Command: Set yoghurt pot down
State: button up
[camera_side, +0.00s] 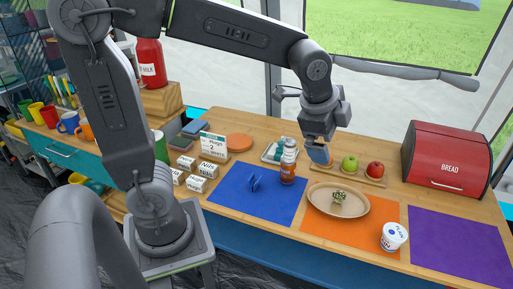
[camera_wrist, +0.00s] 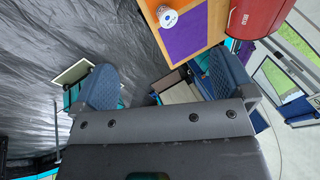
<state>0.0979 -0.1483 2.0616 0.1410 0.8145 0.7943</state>
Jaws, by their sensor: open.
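The white yoghurt pot (camera_side: 394,236) with blue lettering stands upright at the front right corner of the orange mat (camera_side: 305,228), near the gap to the purple mat (camera_side: 455,250). It also shows at the top of the wrist view (camera_wrist: 167,17), beside the purple mat (camera_wrist: 186,38). My gripper (camera_side: 319,156) is up behind the plate, well apart from the pot. In the wrist view, its two blue-padded fingers (camera_wrist: 162,82) are spread wide with nothing between them. One finger is mostly hidden in the side view.
A beige plate (camera_side: 325,208) with a small green item lies on the orange mat. Behind it are a fruit tray with apples (camera_side: 350,163) and a red bread bin (camera_side: 446,158). A brown bottle (camera_side: 288,165) stands by the blue mat (camera_side: 235,200). The purple mat is bare.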

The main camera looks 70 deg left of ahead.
jog(key=s+a+n, duration=0.1)
jog(key=s+n, duration=1)
jog(key=s, duration=0.4)
jog(key=shift+a+f+t+h, duration=0.25)
jog(key=shift+a+t+h, duration=0.05)
jog(key=shift+h, duration=0.1)
